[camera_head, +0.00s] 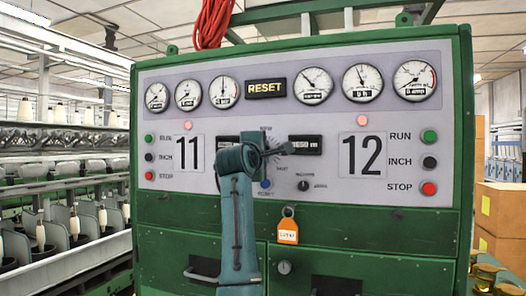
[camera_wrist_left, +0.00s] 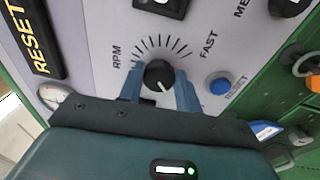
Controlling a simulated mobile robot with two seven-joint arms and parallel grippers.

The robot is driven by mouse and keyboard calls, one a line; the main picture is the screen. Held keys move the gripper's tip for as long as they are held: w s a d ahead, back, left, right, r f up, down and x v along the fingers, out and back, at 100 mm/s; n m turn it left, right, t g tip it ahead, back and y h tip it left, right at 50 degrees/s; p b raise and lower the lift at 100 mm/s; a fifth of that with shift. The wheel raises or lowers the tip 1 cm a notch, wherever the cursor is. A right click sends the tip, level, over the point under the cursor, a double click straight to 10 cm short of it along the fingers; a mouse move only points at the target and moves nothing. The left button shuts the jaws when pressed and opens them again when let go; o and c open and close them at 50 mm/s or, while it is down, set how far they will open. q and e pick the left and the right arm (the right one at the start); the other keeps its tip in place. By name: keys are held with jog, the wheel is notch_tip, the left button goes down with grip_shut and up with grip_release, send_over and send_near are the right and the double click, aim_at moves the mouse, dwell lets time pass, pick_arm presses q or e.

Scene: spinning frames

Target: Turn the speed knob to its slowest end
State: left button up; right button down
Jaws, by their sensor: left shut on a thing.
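The black round speed knob (camera_wrist_left: 157,73) is on the light grey panel in the left wrist view. A fan of dark tick marks surrounds part of it, with "RPM" and "FAST" printed near its ends. A short white pointer line shows on the knob's face, on the side near my gripper. My left gripper (camera_wrist_left: 159,80) is shut on the knob, with one blue finger on each side. In the head view my left gripper (camera_head: 258,157) is at the panel's middle and hides the knob. My right gripper is not in view.
A blue reset button (camera_wrist_left: 219,84) sits close beside one finger. The panel also has gauges, run, inch and stop buttons, and a small black selector knob (camera_head: 303,185). An orange tag (camera_head: 288,232) hangs below. A red cable coil (camera_head: 213,22) hangs at the top.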

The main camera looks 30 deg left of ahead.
pick_arm(q)
jog(key=shift+a, duration=0.1)
dwell(0.3)
jog(key=o, duration=1)
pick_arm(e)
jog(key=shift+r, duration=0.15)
pick_arm(q)
jog(key=shift+s, duration=0.15)
jog(key=r+b+v, duration=0.1)
jog(key=b+v, duration=0.3)
jog(key=v, duration=0.9)
jog(key=shift+f, duration=0.5)
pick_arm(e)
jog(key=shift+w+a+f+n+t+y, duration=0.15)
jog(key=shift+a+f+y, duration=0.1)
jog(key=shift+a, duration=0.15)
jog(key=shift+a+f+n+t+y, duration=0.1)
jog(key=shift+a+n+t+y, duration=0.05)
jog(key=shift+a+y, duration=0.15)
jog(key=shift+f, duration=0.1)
